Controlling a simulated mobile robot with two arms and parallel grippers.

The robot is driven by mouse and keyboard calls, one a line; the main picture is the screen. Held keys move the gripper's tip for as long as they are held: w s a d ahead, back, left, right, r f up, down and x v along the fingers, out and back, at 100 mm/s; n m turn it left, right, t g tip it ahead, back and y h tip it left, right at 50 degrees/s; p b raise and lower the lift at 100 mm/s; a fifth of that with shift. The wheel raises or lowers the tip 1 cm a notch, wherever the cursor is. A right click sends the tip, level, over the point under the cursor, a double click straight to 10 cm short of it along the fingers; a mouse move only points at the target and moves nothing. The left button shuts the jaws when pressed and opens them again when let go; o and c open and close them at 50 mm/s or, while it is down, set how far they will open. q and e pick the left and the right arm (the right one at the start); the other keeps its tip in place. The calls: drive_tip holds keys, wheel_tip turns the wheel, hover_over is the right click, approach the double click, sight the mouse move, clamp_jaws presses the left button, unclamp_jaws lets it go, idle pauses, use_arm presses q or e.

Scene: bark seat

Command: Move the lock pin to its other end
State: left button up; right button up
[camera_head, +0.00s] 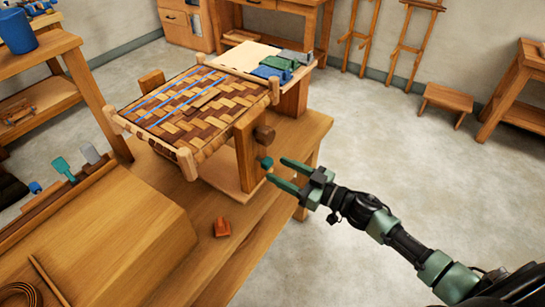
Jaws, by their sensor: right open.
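A woven bark seat (190,105) on a wooden frame stands on the workbench, with blue strips across part of its weave. A wooden upright (245,150) rises at its near right side. A small teal piece (266,163), which looks like the lock pin, sticks out from the upright's right side, below a dark brown wooden peg (265,134). My right gripper (276,170) is open, its green fingers pointing left toward the teal piece. The fingertips are very close to it; I cannot tell whether they touch. My left gripper is not in view.
A tool rack (55,203) stands at the left. Green, blue and grey blocks (279,66) sit behind the seat. A low stool (445,102) stands on open floor at the right.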

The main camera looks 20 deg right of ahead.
sight(271, 164)
drive_tip(key=x, duration=0.4)
drive_tip(key=shift+w, duration=0.2)
drive_tip(key=shift+w+a+f, duration=0.1)
drive_tip(key=shift+w+a, duration=0.1)
drive_tip(key=shift+w, duration=0.1)
drive_tip(key=shift+w+a, duration=0.1)
drive_tip(key=shift+a, duration=0.1)
drive_tip(key=c, duration=1)
clamp_jaws()
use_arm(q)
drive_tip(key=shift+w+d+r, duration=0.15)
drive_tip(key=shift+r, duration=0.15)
use_arm(e)
drive_tip(key=shift+d, duration=0.1)
